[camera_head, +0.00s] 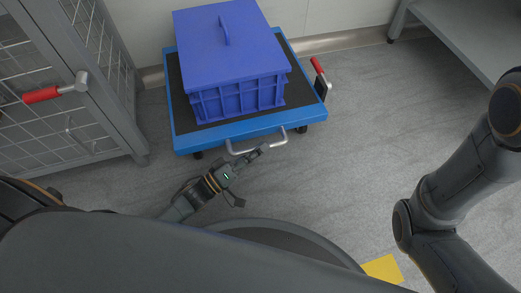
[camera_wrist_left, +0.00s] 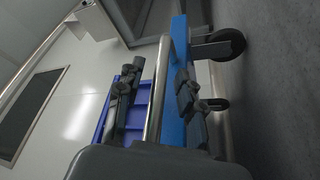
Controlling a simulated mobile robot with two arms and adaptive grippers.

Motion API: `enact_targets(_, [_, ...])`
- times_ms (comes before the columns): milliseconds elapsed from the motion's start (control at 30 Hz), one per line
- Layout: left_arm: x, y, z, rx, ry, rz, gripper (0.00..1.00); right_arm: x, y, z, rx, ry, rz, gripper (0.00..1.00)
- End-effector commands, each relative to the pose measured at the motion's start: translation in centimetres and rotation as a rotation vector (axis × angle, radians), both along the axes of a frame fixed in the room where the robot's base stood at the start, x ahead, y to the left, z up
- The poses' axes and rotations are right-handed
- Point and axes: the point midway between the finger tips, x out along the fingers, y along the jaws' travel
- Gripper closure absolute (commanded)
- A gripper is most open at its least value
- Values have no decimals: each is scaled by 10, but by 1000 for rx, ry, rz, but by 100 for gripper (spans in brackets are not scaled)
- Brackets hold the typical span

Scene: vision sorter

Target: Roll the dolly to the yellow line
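The blue dolly (camera_head: 184,138) with a dark deck stands by the back wall. A lidded blue crate (camera_head: 238,98) sits on it. A metal handle (camera_head: 262,146) sticks out from its near side. My left gripper (camera_head: 247,168) is at this handle, its fingers spread. In the left wrist view the handle bar (camera_wrist_left: 157,92) runs between the two fingers (camera_wrist_left: 156,88), with gaps showing on both sides. A dolly wheel (camera_wrist_left: 228,44) shows there too. Part of the yellow line (camera_head: 383,268) shows on the floor at bottom right; my body hides the rest. My right gripper is out of view.
A wire cage cabinet (camera_head: 128,128) with a red handle (camera_head: 42,95) stands left of the dolly. A red-tipped lever (camera_head: 318,66) is at the dolly's right side. A grey table or bench (camera_head: 470,40) stands at top right. The floor (camera_head: 360,150) right of the dolly is clear.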

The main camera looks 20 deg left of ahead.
Motion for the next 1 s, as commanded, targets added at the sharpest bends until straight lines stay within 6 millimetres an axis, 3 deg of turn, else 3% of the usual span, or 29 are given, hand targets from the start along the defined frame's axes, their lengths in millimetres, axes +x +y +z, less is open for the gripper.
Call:
enact_targets(400, [8,-6,3,1,0,1,63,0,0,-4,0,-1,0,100])
enact_targets(600, [8,-6,2,1,0,1,100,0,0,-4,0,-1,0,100])
enact_targets(1000, [5,-5,3,1,1,0,100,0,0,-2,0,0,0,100])
